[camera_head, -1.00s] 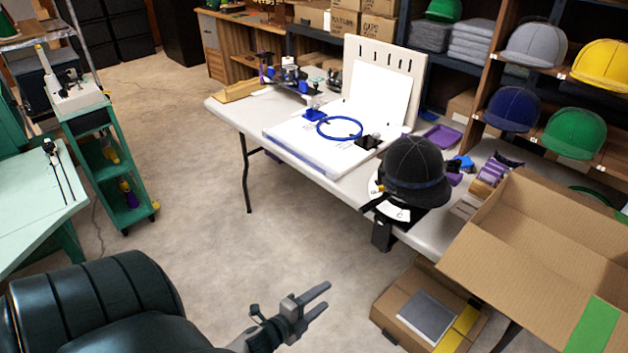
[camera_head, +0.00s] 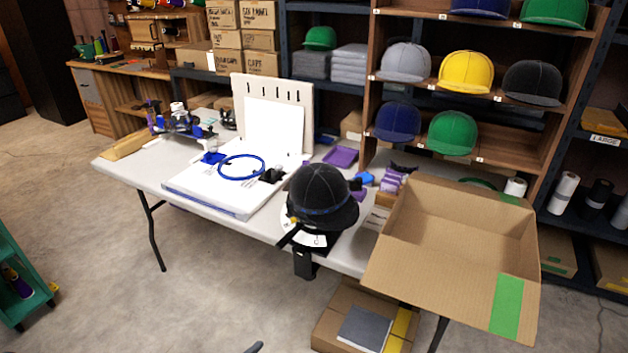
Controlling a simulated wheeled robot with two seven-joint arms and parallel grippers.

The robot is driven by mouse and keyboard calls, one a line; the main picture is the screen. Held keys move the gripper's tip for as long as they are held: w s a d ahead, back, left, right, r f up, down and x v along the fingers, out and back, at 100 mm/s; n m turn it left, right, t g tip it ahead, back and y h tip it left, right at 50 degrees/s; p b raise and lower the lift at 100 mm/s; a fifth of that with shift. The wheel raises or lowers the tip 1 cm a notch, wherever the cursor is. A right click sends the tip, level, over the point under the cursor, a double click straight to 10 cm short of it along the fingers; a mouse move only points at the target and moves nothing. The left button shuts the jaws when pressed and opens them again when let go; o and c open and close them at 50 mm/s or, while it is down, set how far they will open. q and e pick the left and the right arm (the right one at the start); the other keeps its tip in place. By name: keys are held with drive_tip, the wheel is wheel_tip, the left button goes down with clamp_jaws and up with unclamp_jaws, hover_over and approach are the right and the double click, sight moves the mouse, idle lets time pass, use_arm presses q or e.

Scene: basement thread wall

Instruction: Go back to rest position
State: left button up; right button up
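A black cap (camera_head: 322,190) with a blue band sits on a dark holder with a white dial (camera_head: 306,237) at the front edge of the white table (camera_head: 122,167). A blue ring (camera_head: 241,167) lies on a white board (camera_head: 205,196) on the table. An open cardboard box (camera_head: 388,262) stands at the table's right end. A small dark tip, perhaps of a gripper (camera_head: 255,347), shows at the bottom edge. I cannot tell which arm it belongs to. The rest of both arms is out of view.
Shelves (camera_head: 372,83) with grey, yellow, black, blue and green caps stand behind the table. A green cart (camera_head: 20,285) is at the far left. The floor (camera_head: 130,300) at the front left is clear.

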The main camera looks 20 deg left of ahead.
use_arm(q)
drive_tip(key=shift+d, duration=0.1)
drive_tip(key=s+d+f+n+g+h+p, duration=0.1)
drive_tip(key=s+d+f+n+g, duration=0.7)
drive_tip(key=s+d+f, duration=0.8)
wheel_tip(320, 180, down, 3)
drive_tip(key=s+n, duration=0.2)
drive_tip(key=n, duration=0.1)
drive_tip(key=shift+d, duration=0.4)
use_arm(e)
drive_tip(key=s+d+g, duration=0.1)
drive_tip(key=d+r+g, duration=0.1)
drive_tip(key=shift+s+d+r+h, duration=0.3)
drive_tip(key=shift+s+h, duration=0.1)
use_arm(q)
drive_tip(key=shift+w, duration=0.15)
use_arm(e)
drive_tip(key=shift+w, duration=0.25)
